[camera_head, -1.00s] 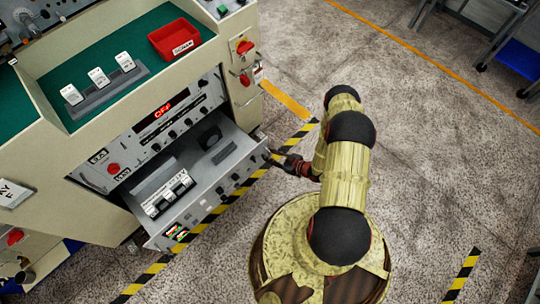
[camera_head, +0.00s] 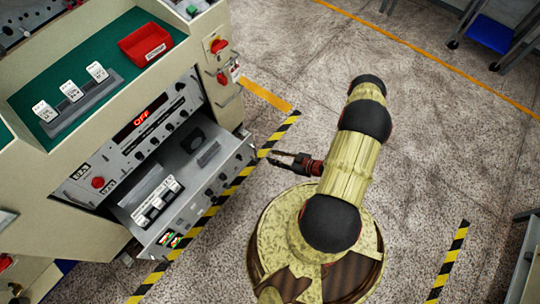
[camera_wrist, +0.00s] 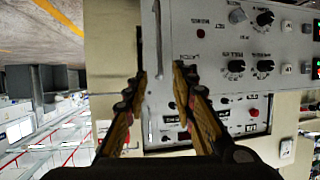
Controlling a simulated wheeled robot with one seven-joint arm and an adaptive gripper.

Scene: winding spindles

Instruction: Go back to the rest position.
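My gripper (camera_head: 272,157) is at the right end of the pulled-out drawer (camera_head: 190,196) of the beige machine, in the head view. In the wrist view my gripper (camera_wrist: 160,72) has its two fingers apart, with nothing held between them. The drawer's grey front panel (camera_wrist: 205,45), with black knobs, is beyond the fingertips there. The gripper appears clear of the drawer, with a small gap. My arm rises from its round base to the right of the machine.
On the machine's green top are a red bin (camera_head: 146,42) and a grey rack (camera_head: 80,104) holding white labelled pieces. The red display (camera_head: 144,117) reads OFF. Black-and-yellow tape (camera_head: 283,130) marks the floor. Open floor lies right of my arm, with a blue-shelved cart (camera_head: 490,34) at upper right.

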